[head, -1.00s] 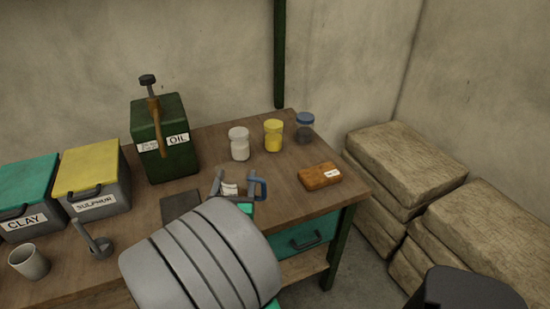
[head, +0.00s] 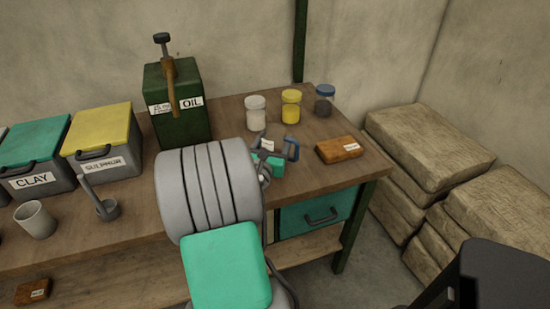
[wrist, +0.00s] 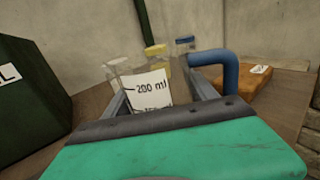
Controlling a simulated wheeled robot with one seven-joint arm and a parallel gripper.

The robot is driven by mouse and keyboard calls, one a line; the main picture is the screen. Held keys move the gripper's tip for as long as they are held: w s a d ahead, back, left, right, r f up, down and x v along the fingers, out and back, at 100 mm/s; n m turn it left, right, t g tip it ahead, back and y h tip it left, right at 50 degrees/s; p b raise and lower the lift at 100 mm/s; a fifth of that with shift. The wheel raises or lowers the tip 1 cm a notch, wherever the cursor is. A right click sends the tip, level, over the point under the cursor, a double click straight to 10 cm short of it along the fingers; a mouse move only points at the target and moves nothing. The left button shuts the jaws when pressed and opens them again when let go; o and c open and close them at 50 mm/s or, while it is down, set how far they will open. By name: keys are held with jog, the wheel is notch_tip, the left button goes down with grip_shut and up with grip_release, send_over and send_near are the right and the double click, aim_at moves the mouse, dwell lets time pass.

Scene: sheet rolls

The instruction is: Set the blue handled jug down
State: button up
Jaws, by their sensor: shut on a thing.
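The jug is clear, with a white label reading 200 ml and a blue handle (wrist: 228,68) on its right side in the wrist view. The jug looks upright. My arm and gripper hide its base, so I cannot tell whether it touches the bench.
A white-lidded jar (head: 256,113), a yellow jar (head: 291,106) and a blue-lidded jar (head: 324,101) stand behind the jug. An orange-brown block (head: 339,149) lies to its right. A green oil can (head: 178,112) stands left. Bare bench lies around the block.

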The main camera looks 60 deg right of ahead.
jog(key=f+b, duration=0.1)
jog(key=f, duration=0.1)
jog(key=f+b, duration=0.2)
jog(key=shift+w+d+b, duration=0.15)
jog(key=shift+d+b, duration=0.05)
jog(key=shift+b, duration=0.1)
jog(key=shift+r, duration=0.25)
jog(key=shift+f, duration=0.2)
jog(key=o, duration=1.5)
jog(key=shift+r+p, duration=0.35)
jog(key=a, duration=0.4)
jog(key=s+a, duration=0.1)
jog(key=a, duration=0.6)
jog(key=shift+s+a+f+b, duration=0.15)
jog(key=shift+s+a+b, duration=0.15)
jog(key=shift+s+b, duration=0.1)
jog(key=shift+s+a, duration=0.1)
jog(key=shift+a, duration=0.05)
